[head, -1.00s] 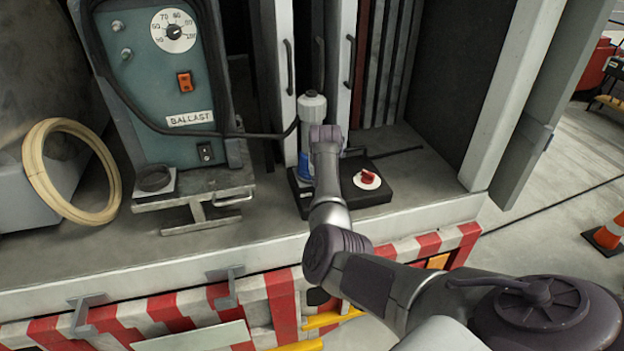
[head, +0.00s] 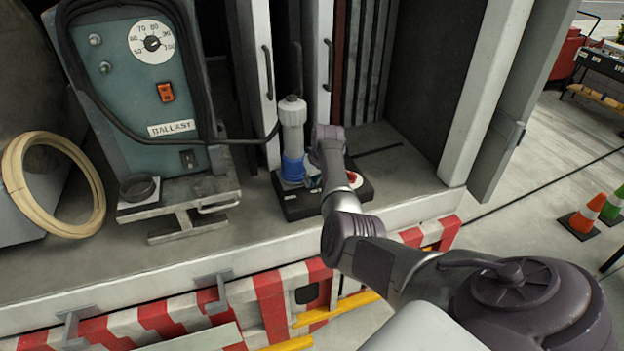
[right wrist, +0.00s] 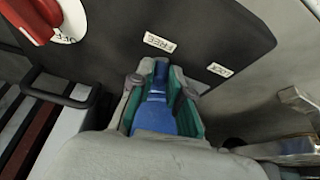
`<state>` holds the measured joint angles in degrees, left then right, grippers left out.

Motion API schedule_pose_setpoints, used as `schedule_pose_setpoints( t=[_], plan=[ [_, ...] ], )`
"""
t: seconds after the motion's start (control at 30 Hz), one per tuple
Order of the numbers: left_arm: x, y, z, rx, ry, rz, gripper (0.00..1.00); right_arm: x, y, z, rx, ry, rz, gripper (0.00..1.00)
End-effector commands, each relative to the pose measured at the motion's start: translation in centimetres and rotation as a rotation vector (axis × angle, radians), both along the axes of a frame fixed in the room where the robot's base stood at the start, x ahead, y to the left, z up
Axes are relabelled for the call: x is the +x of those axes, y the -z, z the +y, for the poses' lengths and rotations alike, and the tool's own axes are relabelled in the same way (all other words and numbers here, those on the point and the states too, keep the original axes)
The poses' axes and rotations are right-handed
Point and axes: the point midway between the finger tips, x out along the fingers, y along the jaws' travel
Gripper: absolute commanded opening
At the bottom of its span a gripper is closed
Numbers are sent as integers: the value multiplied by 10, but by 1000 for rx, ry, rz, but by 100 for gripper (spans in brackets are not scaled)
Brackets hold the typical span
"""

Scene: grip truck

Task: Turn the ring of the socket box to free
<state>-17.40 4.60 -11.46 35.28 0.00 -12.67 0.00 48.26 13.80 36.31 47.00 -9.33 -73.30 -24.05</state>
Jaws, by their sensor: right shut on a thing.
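The socket box (head: 300,208) is a low black box on the truck bed. A pale plug (head: 292,112) stands upright in it, with a blue ring (head: 291,168) around its lower part. My right gripper (head: 313,182) is right of the ring, low over the box. In the right wrist view, its green-padded fingers (right wrist: 162,100) are shut on a blue part of the ring (right wrist: 153,118). The blue tip is just below the FREE label (right wrist: 160,42); the LOCK label (right wrist: 218,69) is farther right. My left gripper is not in view.
A red switch knob (right wrist: 27,20) is on the same box; my gripper partly covers it in the head view. The ballast panel (head: 150,90) and a coiled hose (head: 50,185) are to the left. A cable runs from panel to plug. Cabinet doors stand behind.

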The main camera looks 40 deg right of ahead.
Motion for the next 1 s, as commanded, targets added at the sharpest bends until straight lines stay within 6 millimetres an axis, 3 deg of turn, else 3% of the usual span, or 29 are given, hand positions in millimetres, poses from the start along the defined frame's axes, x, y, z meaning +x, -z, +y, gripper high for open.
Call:
schedule_pose_setpoints(
  t=[0.17, 0.2, 0.33, 0.73, 1.0],
  plan=[
    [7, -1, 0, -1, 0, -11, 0, 1, -2, -1, -4, 1, -4, 0],
    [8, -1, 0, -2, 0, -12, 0, 1, -2, -1, -4, 1, -5, 24],
    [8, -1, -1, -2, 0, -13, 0, 1, -2, -1, -2, 2, -4, 43],
    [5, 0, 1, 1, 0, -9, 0, -2, -7, 0, -3, 2, -2, 43],
    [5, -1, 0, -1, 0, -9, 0, -19, -52, 3, -6, 3, -7, 43]
  ],
)
